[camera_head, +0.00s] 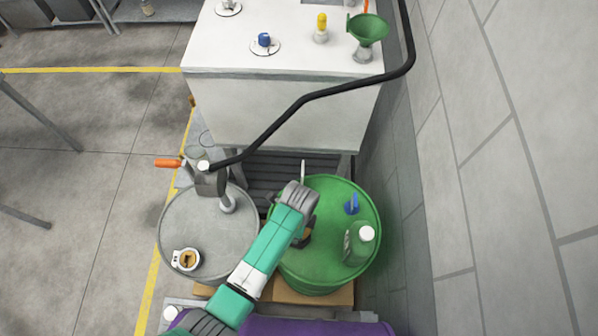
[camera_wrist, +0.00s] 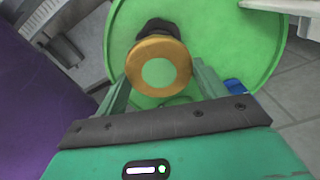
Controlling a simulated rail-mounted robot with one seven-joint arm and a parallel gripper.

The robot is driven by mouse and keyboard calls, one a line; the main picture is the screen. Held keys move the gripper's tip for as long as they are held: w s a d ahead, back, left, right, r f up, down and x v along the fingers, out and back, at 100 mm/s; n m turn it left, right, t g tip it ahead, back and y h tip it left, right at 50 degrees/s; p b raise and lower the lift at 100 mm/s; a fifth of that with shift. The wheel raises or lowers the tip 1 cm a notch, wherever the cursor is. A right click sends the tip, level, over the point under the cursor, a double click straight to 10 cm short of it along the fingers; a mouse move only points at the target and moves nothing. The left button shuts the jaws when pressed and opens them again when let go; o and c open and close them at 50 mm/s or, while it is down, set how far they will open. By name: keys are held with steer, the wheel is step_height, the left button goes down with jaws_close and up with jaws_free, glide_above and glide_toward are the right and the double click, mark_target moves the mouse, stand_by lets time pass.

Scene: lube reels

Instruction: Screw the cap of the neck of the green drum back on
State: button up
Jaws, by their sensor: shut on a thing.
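The green drum (camera_head: 335,262) stands right of the grey drum, and its bright green lid (camera_wrist: 262,40) fills much of the wrist view. My gripper (camera_head: 303,236) is over the left part of the green lid. In the wrist view, my gripper (camera_wrist: 161,82) is shut on a round brass-coloured piece with a green middle, which looks like the cap (camera_wrist: 136,62). A dark part (camera_wrist: 158,26) shows just beyond it. The wrist hides most of this spot in the head view. I cannot tell whether the cap touches the neck.
A green bottle with a white cap (camera_head: 366,234) and a blue item (camera_head: 352,204) stand on the green lid. The grey drum (camera_head: 205,250) carries a pump with a black hose (camera_head: 290,112). A white tank (camera_head: 290,60) is behind, and a wall (camera_head: 480,150) is close on the right.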

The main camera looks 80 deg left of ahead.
steer(key=shift+f+b, duration=1.6)
steer(key=shift+f, duration=1.15)
steer(key=shift+f, duration=0.55)
steer(key=m+p, duration=0.1)
steer(key=m, duration=0.1)
steer(key=shift+r+m, duration=0.2)
steer(key=shift+m, duration=0.2)
steer(key=shift+s+f+m, duration=0.1)
steer(key=shift+f+m, duration=0.05)
steer(key=shift+m, duration=1.05)
steer(key=m+p, duration=0.1)
steer(key=m, duration=0.1)
steer(key=shift+d+m, duration=0.1)
steer(key=shift+m, duration=1.5)
steer(key=shift+p, duration=0.3)
